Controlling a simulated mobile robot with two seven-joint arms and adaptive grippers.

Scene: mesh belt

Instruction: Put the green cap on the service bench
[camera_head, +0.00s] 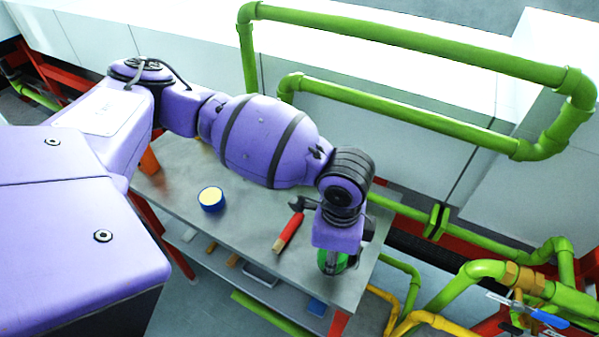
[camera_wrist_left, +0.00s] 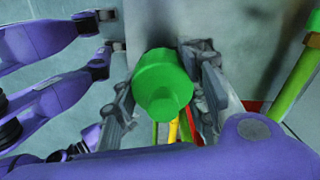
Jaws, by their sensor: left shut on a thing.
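The green cap (camera_wrist_left: 162,85) is between the two fingers of my left gripper (camera_wrist_left: 165,95), which is shut on it. In the head view my left gripper (camera_head: 332,258) points down over the right end of the grey service bench (camera_head: 240,222). There only part of the green cap (camera_head: 340,264) shows beneath the wrist, the rest hidden by the gripper. I cannot tell whether the cap touches the bench top. My right gripper is in neither view.
A red-handled tool (camera_head: 289,232) lies on the bench just left of the gripper. A blue-rimmed yellow roll (camera_head: 211,199) stands farther left. Green pipes (camera_head: 410,120) run behind the bench. A lower shelf (camera_head: 225,262) holds several items.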

